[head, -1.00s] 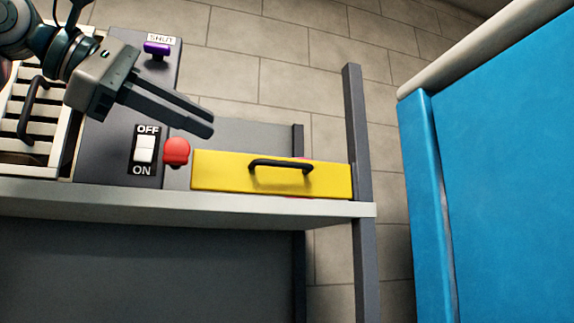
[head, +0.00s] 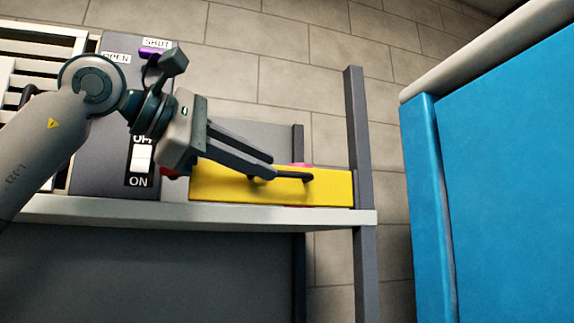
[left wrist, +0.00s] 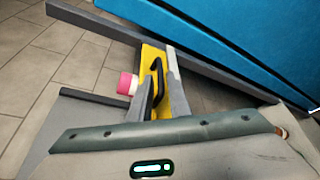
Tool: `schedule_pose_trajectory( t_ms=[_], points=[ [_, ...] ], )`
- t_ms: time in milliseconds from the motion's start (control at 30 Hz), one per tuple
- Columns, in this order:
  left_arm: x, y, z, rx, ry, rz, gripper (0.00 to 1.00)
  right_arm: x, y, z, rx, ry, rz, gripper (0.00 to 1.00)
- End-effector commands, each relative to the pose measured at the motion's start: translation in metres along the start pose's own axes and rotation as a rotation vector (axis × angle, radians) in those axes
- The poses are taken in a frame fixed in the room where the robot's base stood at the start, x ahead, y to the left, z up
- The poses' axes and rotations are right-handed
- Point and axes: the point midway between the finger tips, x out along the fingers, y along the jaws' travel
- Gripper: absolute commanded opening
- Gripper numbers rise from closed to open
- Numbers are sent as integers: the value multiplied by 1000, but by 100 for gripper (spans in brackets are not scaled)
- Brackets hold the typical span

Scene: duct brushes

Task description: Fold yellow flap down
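The yellow flap (head: 330,190) is a panel at the front edge of the shelf, with a black bar handle (head: 294,176) on its face. My left gripper (head: 273,168) is in front of the flap, its fingers pointing right and overlapping the left part of the handle. In the left wrist view, the yellow flap (left wrist: 152,55) and the black handle (left wrist: 157,78) show in the gap between the two parted fingers. The gripper is open; whether a finger touches the handle cannot be told. My right gripper is not in view.
A pink cylinder (left wrist: 127,84) sits behind the flap. A dark panel (head: 105,160) with an OFF/ON switch (head: 140,158) and a purple lever stands left. A red knob (head: 170,172) is mostly hidden by my gripper. A grey post (head: 355,130) stands right, then a blue block (head: 500,180).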

Motion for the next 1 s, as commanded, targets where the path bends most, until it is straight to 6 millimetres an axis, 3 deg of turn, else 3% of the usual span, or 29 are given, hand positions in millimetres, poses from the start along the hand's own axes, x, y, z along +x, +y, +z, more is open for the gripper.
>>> schedule_pose_trajectory(
  t_ms=[200, 400, 800, 833, 900, 1000],
  points=[
    [37, 2, 2, 1, -1, -2, 17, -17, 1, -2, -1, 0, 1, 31],
    [57, 1, 1, 0, 0, 0, 17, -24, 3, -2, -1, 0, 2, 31],
    [63, 0, 0, 1, -1, 0, 17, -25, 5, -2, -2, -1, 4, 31],
    [63, 0, 0, 1, -1, 0, 15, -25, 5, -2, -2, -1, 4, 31],
    [63, 0, 0, 1, -1, 0, 0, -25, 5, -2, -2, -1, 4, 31],
    [63, 0, 0, 1, -1, 0, 0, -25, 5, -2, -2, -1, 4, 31]
  ],
)
